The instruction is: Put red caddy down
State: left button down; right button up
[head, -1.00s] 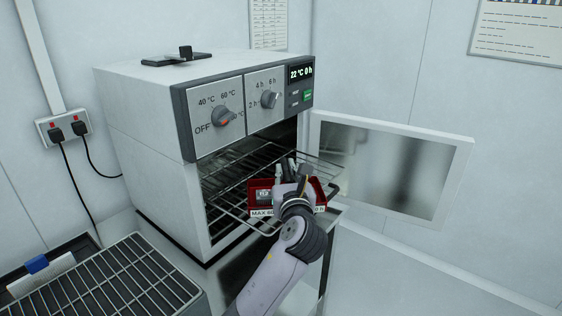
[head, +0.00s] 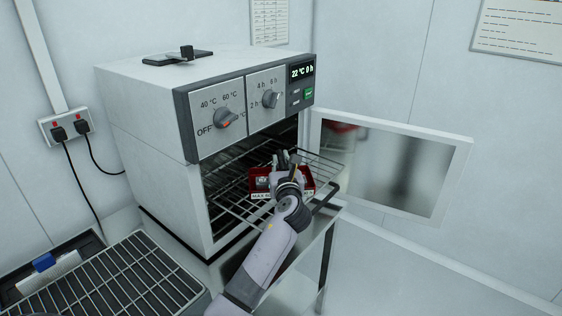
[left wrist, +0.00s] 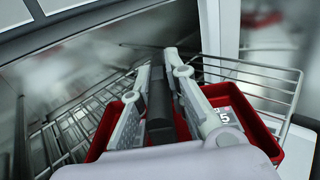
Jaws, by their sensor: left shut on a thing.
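The red caddy (head: 257,184) is an open red box with a white label strip along its front, partly reading "MAX". My left gripper (head: 288,157) is shut on its dark central handle. In the left wrist view the fingers (left wrist: 157,70) close around the handle, with red caddy walls (left wrist: 262,135) on both sides. The caddy is over the pulled-out wire shelf (head: 328,172) at the oven's mouth. It looks level. I cannot tell whether its base touches the bars. My arm hides part of its front. My right gripper is not in view.
The white oven (head: 150,130) has its door (head: 455,180) swung open to the right. A wire-topped tray (head: 110,290) with a blue clip stands at the lower left. The shelf extends behind the caddy into the oven.

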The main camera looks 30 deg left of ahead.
pick_arm(q)
jog(key=c, duration=1.7)
grip_release()
jog(key=shift+o, duration=0.6)
jog(key=b+v, duration=0.2)
jog(key=v, duration=1)
jog(key=shift+d+f, duration=0.1)
